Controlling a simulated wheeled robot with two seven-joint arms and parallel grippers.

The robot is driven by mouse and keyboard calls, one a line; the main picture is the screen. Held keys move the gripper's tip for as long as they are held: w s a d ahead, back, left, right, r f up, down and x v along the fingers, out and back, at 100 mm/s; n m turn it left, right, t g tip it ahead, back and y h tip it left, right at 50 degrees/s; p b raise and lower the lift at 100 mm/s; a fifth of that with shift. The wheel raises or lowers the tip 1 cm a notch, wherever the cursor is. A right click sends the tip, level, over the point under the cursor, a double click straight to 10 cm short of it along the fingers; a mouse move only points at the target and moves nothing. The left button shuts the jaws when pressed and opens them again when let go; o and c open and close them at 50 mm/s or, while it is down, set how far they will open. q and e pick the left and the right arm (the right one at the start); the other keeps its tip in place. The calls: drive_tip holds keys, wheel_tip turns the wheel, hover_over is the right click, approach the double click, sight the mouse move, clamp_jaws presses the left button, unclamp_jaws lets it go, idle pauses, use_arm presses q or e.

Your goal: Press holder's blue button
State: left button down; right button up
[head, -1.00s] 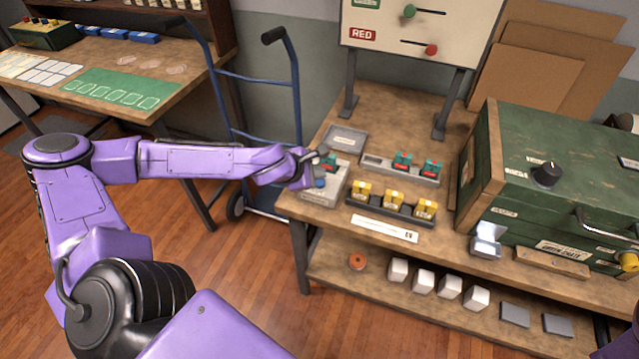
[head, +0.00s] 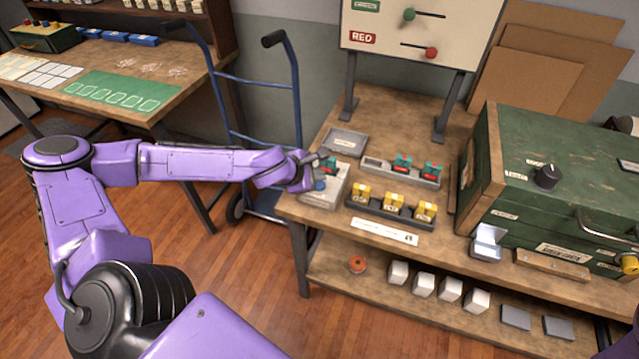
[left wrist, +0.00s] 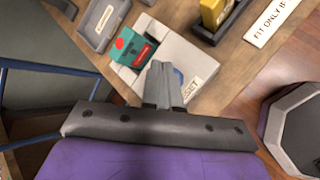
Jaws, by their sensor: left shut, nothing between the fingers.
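The holder (head: 334,194) is a pale grey box at the left end of the workbench. A teal block with a red label (left wrist: 138,50) sits in its recess. The holder's blue button (head: 320,184) is on its top near the front; in the left wrist view the button (left wrist: 178,76) is partly hidden behind my fingers. My left gripper (head: 318,160) is shut and empty, just above the holder beside the button; its fingertips also show in the left wrist view (left wrist: 161,72). I cannot tell whether they touch the holder or the button. My right gripper is not in view.
A grey tray (head: 345,141) lies behind the holder. A rack of yellow blocks (head: 378,208) and a grey rack with teal blocks (head: 402,174) stand to its right. A blue hand truck (head: 255,80) stands left of the workbench. A green chest (head: 560,150) fills the bench's right side.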

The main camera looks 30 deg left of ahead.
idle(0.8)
use_arm(q)
drive_tip(key=shift+f, duration=0.4)
drive_tip(key=shift+f+b, duration=0.5)
drive_tip(key=shift+b, duration=0.1)
idle(0.4)
drive_tip(key=shift+r, duration=0.1)
drive_tip(key=shift+r+p, duration=0.8)
drive_tip(key=shift+p, duration=0.2)
wheel_tip(320, 180, up, 5)
drive_tip(key=p, duration=0.5)
drive_tip(key=shift+r, duration=0.15)
